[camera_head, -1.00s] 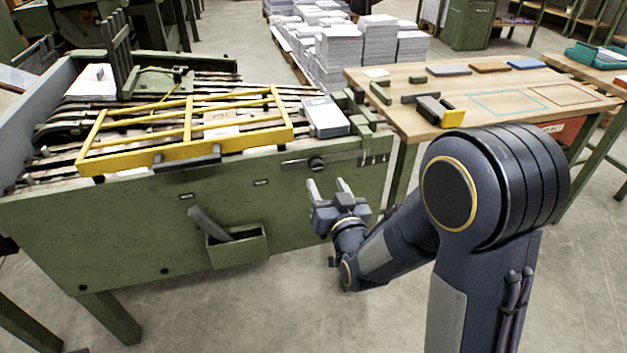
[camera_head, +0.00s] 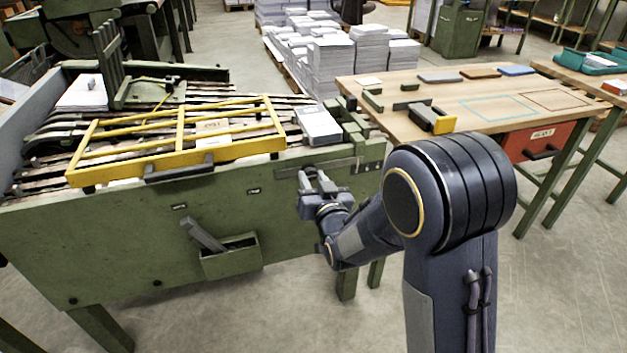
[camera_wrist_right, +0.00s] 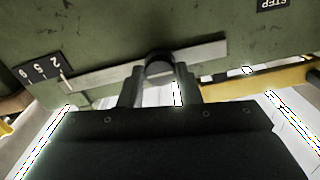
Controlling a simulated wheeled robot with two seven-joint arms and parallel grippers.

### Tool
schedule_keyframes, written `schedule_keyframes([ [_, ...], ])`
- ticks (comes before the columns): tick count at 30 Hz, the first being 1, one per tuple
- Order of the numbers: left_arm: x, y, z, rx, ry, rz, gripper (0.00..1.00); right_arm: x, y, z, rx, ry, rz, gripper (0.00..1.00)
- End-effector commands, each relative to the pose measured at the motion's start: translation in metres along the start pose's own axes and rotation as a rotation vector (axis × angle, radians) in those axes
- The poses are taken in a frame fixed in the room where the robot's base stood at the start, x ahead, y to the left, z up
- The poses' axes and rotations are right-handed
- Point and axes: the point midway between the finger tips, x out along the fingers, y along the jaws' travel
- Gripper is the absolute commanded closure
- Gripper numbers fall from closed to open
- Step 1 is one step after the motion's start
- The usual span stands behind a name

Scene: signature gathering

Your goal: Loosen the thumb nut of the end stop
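The thumb nut (camera_wrist_right: 160,64) is a dark round knob on a flat steel bar (camera_wrist_right: 105,77) along the green machine side. In the head view the bar (camera_head: 343,163) runs below the machine's top edge, and my right gripper hides most of the nut. My right gripper (camera_head: 312,176) is at the bar, its fingers pointing at the machine. In the right wrist view its two fingers (camera_wrist_right: 160,82) stand apart, one on each side of the nut. I cannot tell whether they touch it. My left gripper is not in view.
A yellow frame (camera_head: 180,133) lies over the machine top, with a paper stack (camera_head: 318,127) at its right. A green box (camera_head: 230,258) with a grey lever hangs on the machine side. A wooden table (camera_head: 470,95) stands to the right. A numbered plate (camera_wrist_right: 42,72) shows beside the bar.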

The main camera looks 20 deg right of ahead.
Motion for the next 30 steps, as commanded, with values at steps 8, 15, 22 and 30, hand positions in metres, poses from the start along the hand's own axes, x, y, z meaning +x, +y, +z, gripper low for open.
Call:
schedule_keyframes([
  [8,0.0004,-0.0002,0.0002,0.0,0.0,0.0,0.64,-0.0002,0.0005,0.0002,-0.012,0.0,0.001,0.92],
  [15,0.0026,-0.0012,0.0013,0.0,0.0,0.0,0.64,-0.0001,0.0003,0.0006,-0.105,0.0,0.0,0.92],
  [22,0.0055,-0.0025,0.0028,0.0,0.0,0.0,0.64,0.0,0.0001,0.0007,-0.288,0.0,0.0,0.92],
  [30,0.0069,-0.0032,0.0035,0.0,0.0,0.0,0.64,0.0,-0.0003,0.0001,-0.544,0.0,0.0,0.92],
])
